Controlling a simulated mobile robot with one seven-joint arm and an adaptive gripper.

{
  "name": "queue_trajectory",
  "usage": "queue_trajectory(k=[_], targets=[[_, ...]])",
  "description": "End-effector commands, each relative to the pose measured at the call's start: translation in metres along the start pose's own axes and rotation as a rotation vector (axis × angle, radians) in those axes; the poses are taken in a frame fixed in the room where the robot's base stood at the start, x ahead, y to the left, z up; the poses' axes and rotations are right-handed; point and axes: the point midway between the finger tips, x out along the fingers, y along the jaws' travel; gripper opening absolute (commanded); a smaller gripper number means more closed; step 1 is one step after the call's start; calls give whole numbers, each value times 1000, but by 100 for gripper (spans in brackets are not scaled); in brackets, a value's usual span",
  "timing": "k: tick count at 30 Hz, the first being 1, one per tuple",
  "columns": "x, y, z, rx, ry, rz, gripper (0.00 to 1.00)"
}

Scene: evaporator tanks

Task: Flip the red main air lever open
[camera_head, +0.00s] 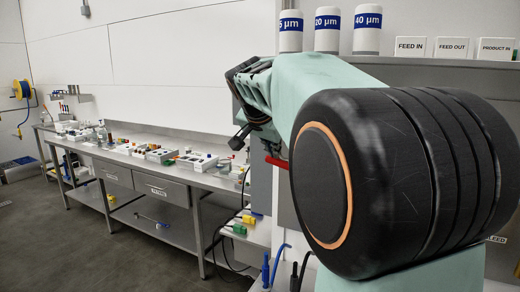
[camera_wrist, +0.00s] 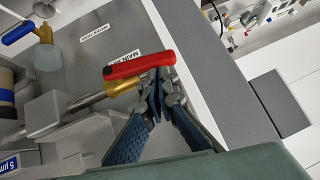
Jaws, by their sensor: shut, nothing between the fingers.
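The red main air lever (camera_wrist: 140,66) lies across a brass valve (camera_wrist: 119,87) on a metal pipe in the wrist view, beside a white label reading "MAIN" (camera_wrist: 125,60). My gripper (camera_wrist: 160,84) is shut and empty. Its blue ribbed fingers meet at the tips, close beside the right end of the lever; I cannot tell whether they touch it. In the head view a small part of the red lever (camera_head: 277,161) shows past my arm, which hides the valve.
A blue-handled valve (camera_wrist: 20,32) is at the upper left of the wrist view. A grey cabinet edge (camera_wrist: 205,70) runs down the right. In the head view, white filter canisters (camera_head: 327,30) stand above and a steel workbench (camera_head: 170,190) with drawers is at left.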

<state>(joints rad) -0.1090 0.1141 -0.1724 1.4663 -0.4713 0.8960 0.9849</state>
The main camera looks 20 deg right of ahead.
Motion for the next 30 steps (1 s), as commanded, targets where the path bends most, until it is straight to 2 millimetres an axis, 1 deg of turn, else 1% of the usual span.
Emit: queue_trajectory(k=[4,10,23,30], targets=[[4,-6,5,-64,-3,59,0],[10,-9,11,-149,-1,145,0],[11,-8,11,-160,-1,159,0],[5,-10,5,-159,0,158,0]])
